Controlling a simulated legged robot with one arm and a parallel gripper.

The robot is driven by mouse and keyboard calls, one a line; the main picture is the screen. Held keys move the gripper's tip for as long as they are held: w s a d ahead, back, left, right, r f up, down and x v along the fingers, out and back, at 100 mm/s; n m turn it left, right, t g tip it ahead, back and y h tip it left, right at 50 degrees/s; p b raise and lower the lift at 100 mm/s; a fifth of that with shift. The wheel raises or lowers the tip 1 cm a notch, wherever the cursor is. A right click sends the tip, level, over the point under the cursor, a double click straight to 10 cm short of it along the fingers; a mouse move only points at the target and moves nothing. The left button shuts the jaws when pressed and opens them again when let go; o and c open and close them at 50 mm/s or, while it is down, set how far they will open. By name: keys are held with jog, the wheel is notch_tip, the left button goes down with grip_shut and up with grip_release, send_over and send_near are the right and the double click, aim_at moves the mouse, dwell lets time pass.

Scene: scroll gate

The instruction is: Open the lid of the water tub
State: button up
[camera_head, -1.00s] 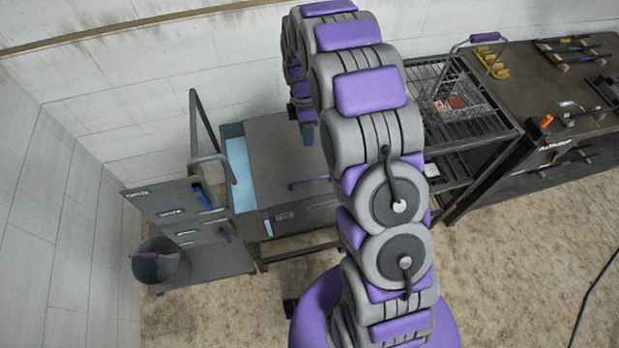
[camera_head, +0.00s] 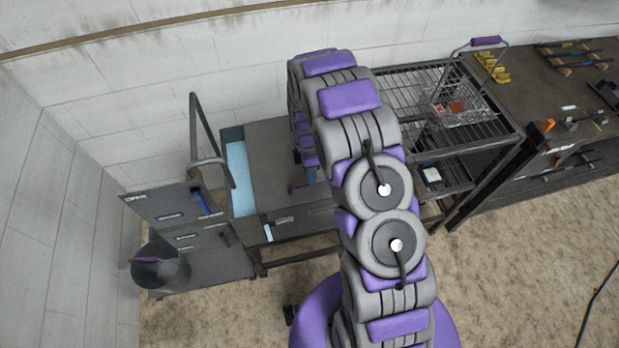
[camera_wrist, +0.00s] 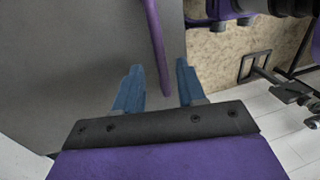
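The water tub (camera_head: 236,140) stands against the wall in the head view, with a strip of light blue water showing at its left. A flat dark grey lid (camera_head: 270,160) covers the rest of it. In the wrist view the lid (camera_wrist: 70,60) fills the left side. The lid's purple bar handle (camera_wrist: 155,40) runs down between my two blue fingers. My gripper (camera_wrist: 158,64) is open, with gaps on both sides of the handle. I cannot tell how deep the handle sits between the fingers. In the head view my arm hides part of the lid and handle.
A grey cabinet (camera_head: 215,262) and a round bin (camera_head: 160,268) stand left of the tub. A bent grey pipe (camera_head: 207,140) rises at the tub's left side. A wire rack cart (camera_head: 400,90) and dark workbench (camera_head: 560,90) stand right.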

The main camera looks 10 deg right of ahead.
jog(key=shift+s+f, duration=0.15)
jog(key=shift+f, duration=0.55)
jog(key=shift+s+f, duration=0.1)
jog(key=shift+f, duration=0.55)
grip_shut()
